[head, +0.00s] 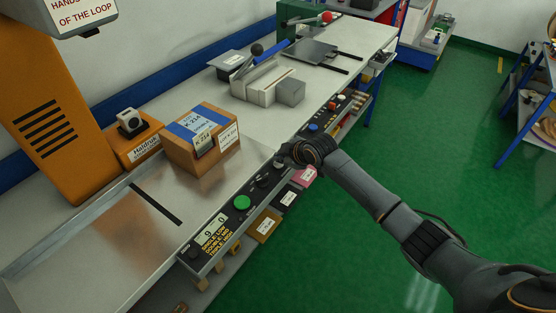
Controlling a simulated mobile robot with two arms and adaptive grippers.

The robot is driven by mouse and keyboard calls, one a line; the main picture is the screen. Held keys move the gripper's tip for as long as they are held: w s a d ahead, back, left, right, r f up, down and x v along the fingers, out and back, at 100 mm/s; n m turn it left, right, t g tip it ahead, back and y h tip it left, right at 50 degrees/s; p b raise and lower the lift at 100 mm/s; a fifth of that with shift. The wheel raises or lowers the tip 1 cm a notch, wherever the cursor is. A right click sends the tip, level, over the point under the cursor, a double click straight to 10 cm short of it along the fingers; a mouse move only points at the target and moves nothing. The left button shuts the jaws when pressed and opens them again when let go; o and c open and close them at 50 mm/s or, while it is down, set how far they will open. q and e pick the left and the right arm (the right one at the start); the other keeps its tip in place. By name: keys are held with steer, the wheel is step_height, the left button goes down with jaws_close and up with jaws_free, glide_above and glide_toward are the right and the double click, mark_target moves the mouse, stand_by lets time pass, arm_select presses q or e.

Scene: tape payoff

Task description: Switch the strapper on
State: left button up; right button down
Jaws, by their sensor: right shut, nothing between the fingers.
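The strapper is an orange machine (55,110) with a steel table top (110,235) at the left. Its dark control panel (222,222) runs along the front edge, with a small lit display (213,232) reading what looks like 9 and 0, a large green button (242,202), and a black knob (193,254). Another dark control (263,181) sits farther along the panel. My right gripper (284,158) is shut and empty at the far end of this panel, close to a small control there. The gripper hides part of that end; I cannot tell whether it touches. My left gripper is out of view.
A taped carton (200,140) stands on the strapper's table. Small labelled bins (264,226) hang below the panel. The green floor (420,150) at right is open.

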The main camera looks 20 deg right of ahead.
mark_target(280, 165)
steer(key=shift+r, duration=0.15)
step_height(280, 165, up, 6)
steer(key=p, duration=0.6)
stand_by(0.5)
